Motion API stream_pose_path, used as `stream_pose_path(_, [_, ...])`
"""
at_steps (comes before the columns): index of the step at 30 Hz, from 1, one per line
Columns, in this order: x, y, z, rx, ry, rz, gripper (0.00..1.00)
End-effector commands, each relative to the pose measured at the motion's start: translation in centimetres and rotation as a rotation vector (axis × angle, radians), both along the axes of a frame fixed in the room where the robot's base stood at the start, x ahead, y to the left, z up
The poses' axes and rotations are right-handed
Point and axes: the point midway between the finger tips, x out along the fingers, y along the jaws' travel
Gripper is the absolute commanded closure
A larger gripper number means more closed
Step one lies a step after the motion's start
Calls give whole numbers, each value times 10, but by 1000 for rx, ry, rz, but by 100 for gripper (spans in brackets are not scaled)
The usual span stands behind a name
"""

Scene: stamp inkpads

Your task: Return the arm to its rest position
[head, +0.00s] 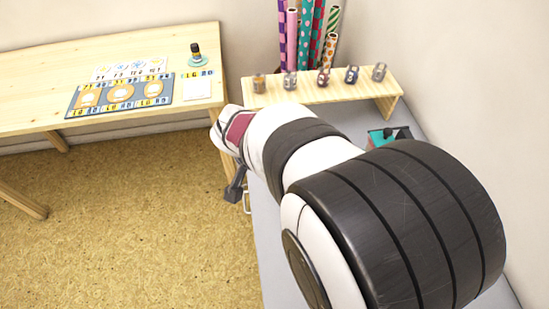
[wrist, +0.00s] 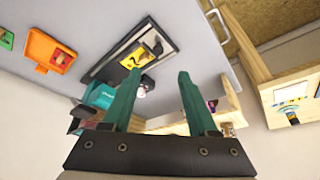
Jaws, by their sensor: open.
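My gripper (wrist: 156,73) shows in the wrist view with its two dark green fingers spread apart and nothing between them. In the head view my arm fills the right foreground and covers much of the grey bench; a dark part near its far end (head: 235,184) hangs beside the wooden table's right end, and its fingers cannot be made out there. The wrist view shows a black-framed tray (wrist: 160,35) with a yellow item on it, an orange inkpad (wrist: 52,50) and a teal inkpad (wrist: 97,96), all apart from the fingers as far as I can tell.
A wooden shelf (head: 325,90) with several small stamps stands at the back. A wooden table (head: 40,65) at left carries a blue board (head: 122,93), a white card (head: 197,88) and a dark-handled stamp (head: 196,50). Rolls of patterned paper (head: 292,35) stand behind the shelf.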

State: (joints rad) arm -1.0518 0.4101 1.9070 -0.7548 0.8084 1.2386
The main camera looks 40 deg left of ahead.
Motion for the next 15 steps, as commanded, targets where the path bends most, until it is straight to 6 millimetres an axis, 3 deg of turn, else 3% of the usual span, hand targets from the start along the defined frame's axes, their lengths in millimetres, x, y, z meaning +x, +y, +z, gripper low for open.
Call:
stream_pose_path(3, [-9,1,23,4,-1,0,41])
stream_pose_path(6, [-14,1,32,2,0,0,41])
stream_pose_path(15, [-15,0,36,0,1,-1,41])
